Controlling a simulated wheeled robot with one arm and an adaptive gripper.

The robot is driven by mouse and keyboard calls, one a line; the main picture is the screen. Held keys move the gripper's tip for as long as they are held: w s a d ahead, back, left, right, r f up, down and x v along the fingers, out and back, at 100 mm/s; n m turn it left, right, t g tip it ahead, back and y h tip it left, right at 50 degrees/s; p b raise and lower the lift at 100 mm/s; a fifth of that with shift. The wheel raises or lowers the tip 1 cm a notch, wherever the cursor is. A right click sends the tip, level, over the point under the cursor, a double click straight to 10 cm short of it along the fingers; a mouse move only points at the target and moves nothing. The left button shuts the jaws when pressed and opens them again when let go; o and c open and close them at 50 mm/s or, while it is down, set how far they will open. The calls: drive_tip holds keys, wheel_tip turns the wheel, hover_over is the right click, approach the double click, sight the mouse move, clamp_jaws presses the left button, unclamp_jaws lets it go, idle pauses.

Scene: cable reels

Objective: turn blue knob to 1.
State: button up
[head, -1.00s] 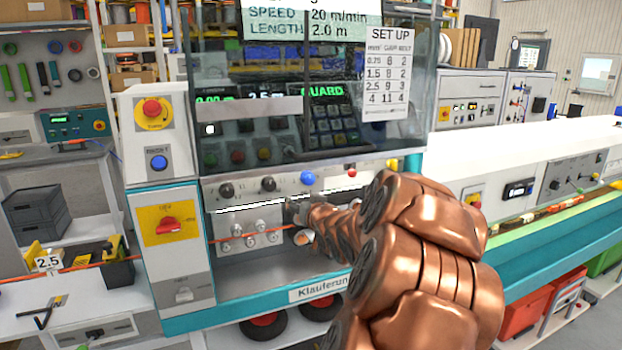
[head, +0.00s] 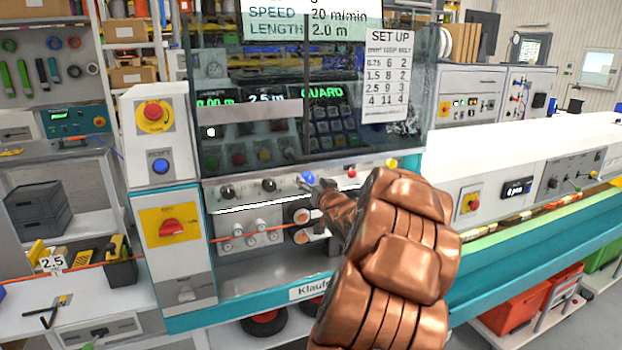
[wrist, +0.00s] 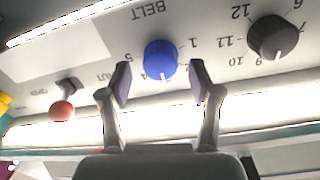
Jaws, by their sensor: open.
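The blue knob (head: 307,178) is on the front panel of the machine, below the guard window. In the wrist view the blue knob (wrist: 160,58) sits between the two fingertips of my gripper (wrist: 160,80), which is open with a finger on either side. A gap shows beside the knob, so I see no firm grip. Its white pointer mark faces the bottom of the wrist picture. The printed "1" is to its right and "5" to its left; the lettering is upside down. In the head view my gripper (head: 318,186) partly covers the panel by the knob.
A black knob (wrist: 273,38) with a number scale is to the right in the wrist view. A red-tipped lever (wrist: 62,110) is to the left. In the head view, rollers and an orange cable (head: 255,237) lie below the panel, and the guard window (head: 225,75) is above.

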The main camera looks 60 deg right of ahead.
drive_tip(key=shift+w+d, duration=0.3)
drive_tip(key=shift+w, duration=0.15)
drive_tip(key=c, duration=1.1)
